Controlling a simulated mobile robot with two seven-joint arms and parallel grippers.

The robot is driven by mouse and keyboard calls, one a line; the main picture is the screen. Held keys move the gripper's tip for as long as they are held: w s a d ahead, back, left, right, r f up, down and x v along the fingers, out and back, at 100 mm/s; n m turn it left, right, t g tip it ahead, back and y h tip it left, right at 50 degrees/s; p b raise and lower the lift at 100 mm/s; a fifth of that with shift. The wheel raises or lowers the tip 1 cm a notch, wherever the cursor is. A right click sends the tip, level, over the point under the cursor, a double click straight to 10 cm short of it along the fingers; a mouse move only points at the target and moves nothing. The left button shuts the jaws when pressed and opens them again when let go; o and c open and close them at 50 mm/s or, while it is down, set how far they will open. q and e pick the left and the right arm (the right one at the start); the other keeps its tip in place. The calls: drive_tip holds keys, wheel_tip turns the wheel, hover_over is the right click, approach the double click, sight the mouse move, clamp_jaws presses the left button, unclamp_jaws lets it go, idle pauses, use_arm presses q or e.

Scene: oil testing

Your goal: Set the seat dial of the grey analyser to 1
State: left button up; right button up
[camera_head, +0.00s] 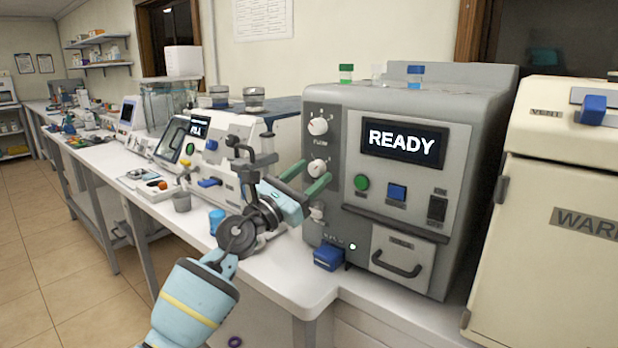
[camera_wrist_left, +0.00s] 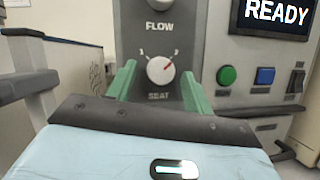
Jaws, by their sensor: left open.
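The grey analyser (camera_head: 490,95) stands on the bench with its screen reading READY. Its seat dial (camera_head: 317,168) is a white round knob on the left front panel, below the flow dial (camera_head: 317,126). In the left wrist view the seat dial (camera_wrist_left: 160,70) has marks 1 at upper left and 2 at upper right. Its red pointer aims to the upper right, toward 2. My left gripper (camera_head: 306,179) is open before the dial. In the left wrist view its green fingers (camera_wrist_left: 158,88) stand either side of the knob; contact cannot be told. My right gripper is not in view.
A green button (camera_head: 361,182) and a blue button (camera_head: 397,192) sit right of the dial. Small vials stand on the analyser's top. A white instrument (camera_head: 230,135) stands to the left, a cream cabinet (camera_head: 560,220) to the right. A blue block (camera_head: 328,257) juts out low.

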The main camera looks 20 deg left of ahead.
use_arm(q)
drive_tip(key=c, duration=1)
